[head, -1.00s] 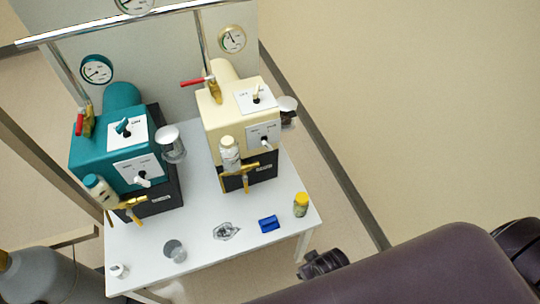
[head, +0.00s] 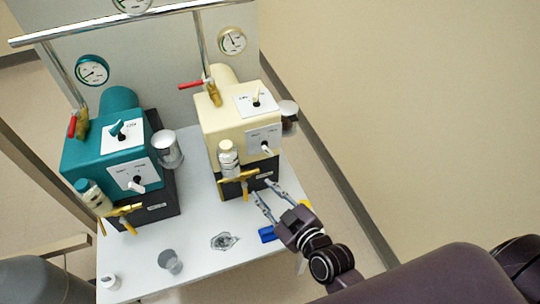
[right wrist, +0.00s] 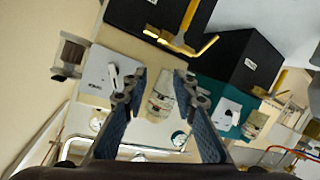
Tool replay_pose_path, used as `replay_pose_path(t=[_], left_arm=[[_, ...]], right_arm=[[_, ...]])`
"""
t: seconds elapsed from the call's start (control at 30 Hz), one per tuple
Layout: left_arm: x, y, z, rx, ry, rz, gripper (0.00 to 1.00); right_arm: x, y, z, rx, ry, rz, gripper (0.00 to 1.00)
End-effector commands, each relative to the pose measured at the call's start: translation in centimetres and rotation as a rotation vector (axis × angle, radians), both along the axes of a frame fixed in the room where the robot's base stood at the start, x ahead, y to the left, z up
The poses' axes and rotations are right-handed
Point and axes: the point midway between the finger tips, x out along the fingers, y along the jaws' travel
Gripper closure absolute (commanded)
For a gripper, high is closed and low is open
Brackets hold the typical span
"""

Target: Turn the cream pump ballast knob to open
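The cream pump (head: 217,120) stands at the back right of the white table on a black base. Its front panel (head: 254,141) carries a small knob with a pale lever (head: 266,148), and its top panel carries another pale lever (head: 257,97). The panel lettering is too small to read. My right gripper (head: 263,190) is open and empty, in front of the pump's base and apart from the front knob. In the right wrist view, the front panel's lever (right wrist: 115,77) lies left of the open gripper (right wrist: 159,82). My left gripper is not in view.
The teal pump (head: 88,158) stands left, with similar knobs. A capped bottle (head: 228,156) and brass valve (head: 238,177) stick out in front of the cream pump; a glass jar (head: 288,120) is at its right. A blue block (head: 267,234) lies beneath my right arm.

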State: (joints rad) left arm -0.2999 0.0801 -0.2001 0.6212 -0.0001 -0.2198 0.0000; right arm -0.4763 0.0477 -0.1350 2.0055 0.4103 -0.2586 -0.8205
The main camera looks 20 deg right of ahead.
Motion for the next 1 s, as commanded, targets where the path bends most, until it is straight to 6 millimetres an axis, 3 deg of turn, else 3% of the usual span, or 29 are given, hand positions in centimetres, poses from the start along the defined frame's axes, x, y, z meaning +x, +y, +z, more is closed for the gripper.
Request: replay_pose_path(t=[0.1,0.37,0.53,0.8,1.0], left_arm=[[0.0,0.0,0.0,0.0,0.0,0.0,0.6],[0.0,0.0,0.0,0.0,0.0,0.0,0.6],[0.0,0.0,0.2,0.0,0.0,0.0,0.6],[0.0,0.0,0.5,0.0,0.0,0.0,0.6],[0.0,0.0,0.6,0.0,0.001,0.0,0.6]], right_arm=[[1.4,-1.6,1.3,-0.038,-0.143,-0.072,0.74],[2.2,-4.4,2.7,-0.104,-0.288,-0.19,0.74],[3.5,-4.6,3.0,-0.11,-0.3,-0.2,0.74],[7.6,-4.4,3.0,-0.109,-0.299,-0.198,0.74],[9.6,-4.3,2.9,-0.109,-0.297,-0.197,0.74]])
